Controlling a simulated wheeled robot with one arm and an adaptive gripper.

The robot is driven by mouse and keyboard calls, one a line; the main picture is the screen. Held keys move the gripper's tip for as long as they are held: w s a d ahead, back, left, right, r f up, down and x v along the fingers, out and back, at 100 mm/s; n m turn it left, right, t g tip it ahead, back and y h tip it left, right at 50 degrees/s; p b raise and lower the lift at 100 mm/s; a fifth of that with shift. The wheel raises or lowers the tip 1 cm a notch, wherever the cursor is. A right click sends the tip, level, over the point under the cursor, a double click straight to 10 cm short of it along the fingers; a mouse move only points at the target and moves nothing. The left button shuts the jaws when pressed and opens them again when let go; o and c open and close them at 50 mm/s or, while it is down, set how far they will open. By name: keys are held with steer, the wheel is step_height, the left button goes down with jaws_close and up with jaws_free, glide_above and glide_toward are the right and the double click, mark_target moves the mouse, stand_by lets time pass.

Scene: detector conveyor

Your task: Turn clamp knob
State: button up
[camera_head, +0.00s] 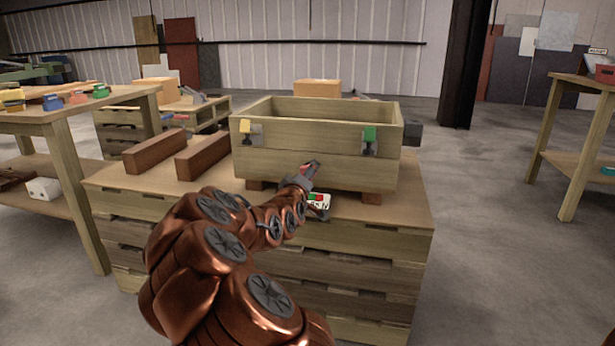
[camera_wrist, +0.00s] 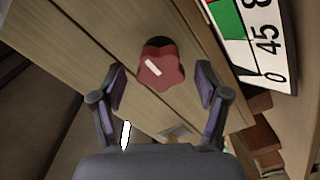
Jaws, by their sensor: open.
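The clamp knob is a dark red lobed knob (camera_wrist: 161,68) with a white line mark, set on a wooden plank face. In the wrist view it lies between the spread fingers of my gripper (camera_wrist: 160,80), with a gap on each side. In the head view my gripper (camera_head: 304,180) is close to the front wall of the wooden crate (camera_head: 275,160) and mostly hides the knob.
The crate carries a yellow latch (camera_head: 246,126) and a green latch (camera_head: 370,136). It rests on a pallet stack (camera_head: 400,230) with two brown beams (camera_head: 205,153) to the left. Tables stand at left (camera_head: 40,115) and right (camera_head: 585,80). The floor between is clear.

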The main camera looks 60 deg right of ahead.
steer(key=shift+b+x, duration=0.3)
steer(key=shift+x, duration=0.8)
steer(key=c, duration=1.2)
